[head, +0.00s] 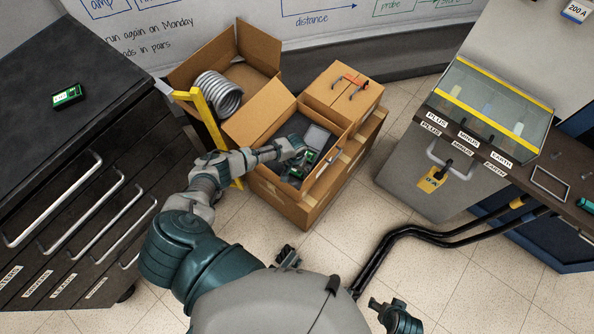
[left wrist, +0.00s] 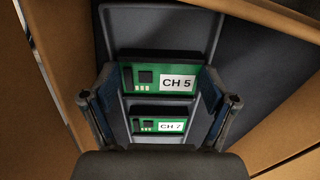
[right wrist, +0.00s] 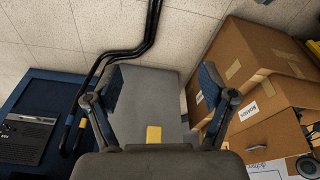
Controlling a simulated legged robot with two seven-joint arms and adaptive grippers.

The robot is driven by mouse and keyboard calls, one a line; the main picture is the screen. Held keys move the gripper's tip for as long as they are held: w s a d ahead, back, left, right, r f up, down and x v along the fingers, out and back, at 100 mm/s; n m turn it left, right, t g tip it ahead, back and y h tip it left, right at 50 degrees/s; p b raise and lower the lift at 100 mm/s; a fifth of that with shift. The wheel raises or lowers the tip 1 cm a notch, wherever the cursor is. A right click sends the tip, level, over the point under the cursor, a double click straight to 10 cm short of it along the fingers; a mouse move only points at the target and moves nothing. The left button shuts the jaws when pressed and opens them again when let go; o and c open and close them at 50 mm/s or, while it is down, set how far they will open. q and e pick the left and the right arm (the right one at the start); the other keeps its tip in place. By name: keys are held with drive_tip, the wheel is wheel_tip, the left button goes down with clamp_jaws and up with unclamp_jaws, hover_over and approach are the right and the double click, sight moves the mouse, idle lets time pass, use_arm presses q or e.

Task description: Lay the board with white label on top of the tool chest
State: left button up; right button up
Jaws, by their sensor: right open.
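Two green boards with white labels lie in a dark tray (left wrist: 208,22) inside an open cardboard box (head: 277,199). My left gripper (head: 304,154) reaches into this box. Its fingers (left wrist: 160,105) are apart, to either side of the boards, with nothing visibly gripped. The dark tool chest (head: 105,35) stands at the left, with another green board (head: 67,96) on its top. My right gripper (right wrist: 160,82) is open and empty.
A yellow post (head: 211,122) stands beside my left arm. An open box with a grey coil (head: 218,94) and a closed box (head: 343,92) adjoin the board box. A grey cabinet (head: 405,178) and black cables (head: 385,243) are at right. The chest top has free room.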

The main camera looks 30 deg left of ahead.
sight(296, 172)
use_arm(q)
drive_tip(key=shift+a, duration=0.1)
drive_tip(key=c, duration=0.4)
drive_tip(key=shift+c, duration=0.4)
drive_tip(key=shift+d+r, duration=0.1)
drive_tip(key=shift+d, duration=0.2)
use_arm(e)
drive_tip(key=shift+d, duration=0.25)
use_arm(q)
drive_tip(key=shift+r, duration=0.2)
wheel_tip(296, 172, up, 10)
drive_tip(key=p, duration=0.3)
drive_tip(key=shift+f+p, duration=0.25)
drive_tip(key=shift+p, duration=0.15)
use_arm(e)
drive_tip(key=s+x, duration=0.2)
drive_tip(key=x, duration=0.8)
drive_tip(key=shift+w+f, duration=0.25)
drive_tip(key=shift+f, duration=0.3)
